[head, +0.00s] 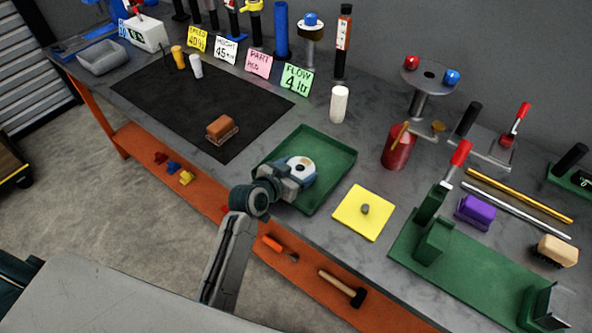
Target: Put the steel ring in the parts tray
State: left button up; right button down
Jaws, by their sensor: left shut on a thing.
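The parts tray (333,143) is a shallow green tray near the front edge of the grey workbench. My left gripper (300,176) reaches in over the tray from the front. It is shut on a pale round piece with a small dark centre, which looks like the steel ring (301,163). The ring is over the tray's inside. I cannot tell whether it touches the tray floor. The fingers and wrist hide part of the ring and the tray's front left side. My right gripper is not in view.
A yellow plate (350,220) with a grey knob lies right of the tray. A red can (398,147) and a white cylinder (339,103) stand behind it. A brown block (221,128) rests on the black mat (160,100). A green fixture (435,240) stands at right.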

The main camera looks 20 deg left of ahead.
pick_arm(q)
jog(key=o, duration=1.2)
jog(key=shift+s, duration=0.2)
jog(key=shift+o, duration=1.4)
jog(key=shift+s+r, duration=0.15)
jog(key=shift+s, duration=0.05)
jog(key=shift+w, duration=0.1)
jog(key=shift+s+a, duration=0.15)
jog(key=shift+s, duration=0.3)
jog(key=b+v, duration=0.2)
jog(key=v, duration=0.8)
jog(key=shift+s+r, duration=0.15)
jog(key=shift+s+a+r, duration=0.1)
jog(key=shift+s+r, duration=0.05)
jog(key=shift+s, duration=0.15)
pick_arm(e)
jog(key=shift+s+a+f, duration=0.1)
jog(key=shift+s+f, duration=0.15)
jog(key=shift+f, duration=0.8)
